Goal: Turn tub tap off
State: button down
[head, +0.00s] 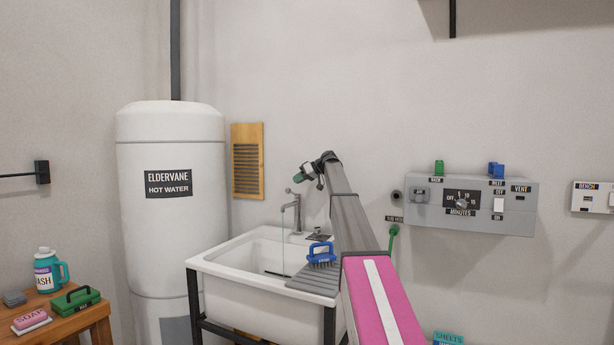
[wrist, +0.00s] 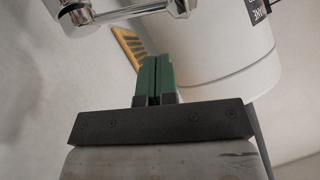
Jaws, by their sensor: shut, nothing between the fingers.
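The tub tap (head: 293,205) is a chrome mixer at the back of the white tub (head: 225,272). A thin stream of water falls from its spout into the tub. In the wrist view the tap (wrist: 85,14) shows at the top left, partly cut off by the frame edge. My gripper (head: 302,174), with green fingers, is above and slightly right of the tap in the head view. In the wrist view its green fingers (wrist: 154,78) are closed together with nothing between them, and they look apart from the tap.
A blue brush (head: 321,253) lies on the tub's grey ribbed drainboard (head: 313,281). A white hot water tank (head: 172,215) stands left of the tub. A grey control box (head: 470,205) is on the wall at right. A wooden bench (head: 75,320) holds several items at lower left.

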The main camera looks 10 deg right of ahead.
jog(key=shift+s+a+f, duration=0.1)
jog(key=shift+a+f, duration=0.15)
jog(key=shift+f, duration=0.35)
jog(key=shift+s+a+f, duration=0.15)
jog(key=shift+a+f, duration=0.05)
jog(key=shift+f, duration=0.35)
jog(key=shift+s+a+f, duration=0.1)
jog(key=shift+a+f, duration=0.15)
jog(key=shift+f, duration=0.35)
jog(key=shift+f, duration=0.1)
jog(key=shift+s+a+f, duration=0.15)
jog(key=shift+s+f, duration=0.05)
jog(key=shift+f, duration=0.25)
jog(key=shift+s+a+f, duration=0.1)
jog(key=shift+s+f, duration=0.05)
jog(key=shift+f, duration=0.25)
